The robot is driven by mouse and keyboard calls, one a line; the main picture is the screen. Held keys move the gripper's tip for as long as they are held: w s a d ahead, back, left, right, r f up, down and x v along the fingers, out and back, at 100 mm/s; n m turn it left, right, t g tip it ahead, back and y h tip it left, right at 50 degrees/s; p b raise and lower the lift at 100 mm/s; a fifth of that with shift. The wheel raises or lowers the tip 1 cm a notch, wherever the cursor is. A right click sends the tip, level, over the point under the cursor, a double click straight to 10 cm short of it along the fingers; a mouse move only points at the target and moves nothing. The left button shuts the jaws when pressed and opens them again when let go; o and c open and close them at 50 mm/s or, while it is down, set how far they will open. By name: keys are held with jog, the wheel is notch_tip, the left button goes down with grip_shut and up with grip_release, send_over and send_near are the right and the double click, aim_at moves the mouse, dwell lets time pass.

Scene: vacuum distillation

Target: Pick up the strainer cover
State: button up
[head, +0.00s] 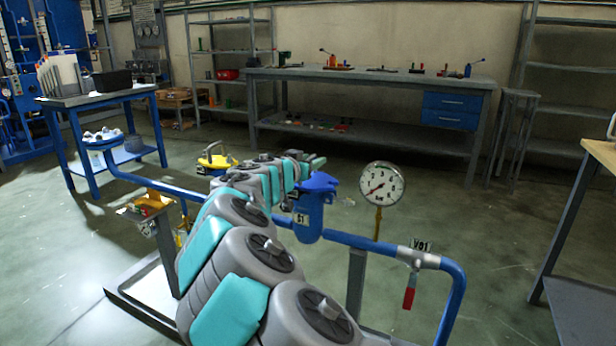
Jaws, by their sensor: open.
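The blue strainer (308,218), labelled S1, stands upright on the blue pipe right of my arm. A blue cover-like piece (320,182) is at its top; I cannot tell whether it is seated or loose. My gripper (313,161) is at the far end of my grey and teal arm, just behind and above the strainer top in the picture. It is open, and I see nothing held in it. My arm hides part of the strainer's left side and the pipe behind it.
A pressure gauge (382,184) stands close right of the strainer. A red-handled valve (409,291) hangs further right. A yellow object (216,158) is left of my arm's end. A workbench (370,78) stands at the back, with open floor before it.

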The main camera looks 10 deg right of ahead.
jog(key=shift+w+d+f, duration=0.1)
jog(key=shift+w+d, duration=0.25)
jog(key=shift+w, duration=0.1)
jog(key=shift+c, duration=0.3)
grip_shut()
dwell(0.9)
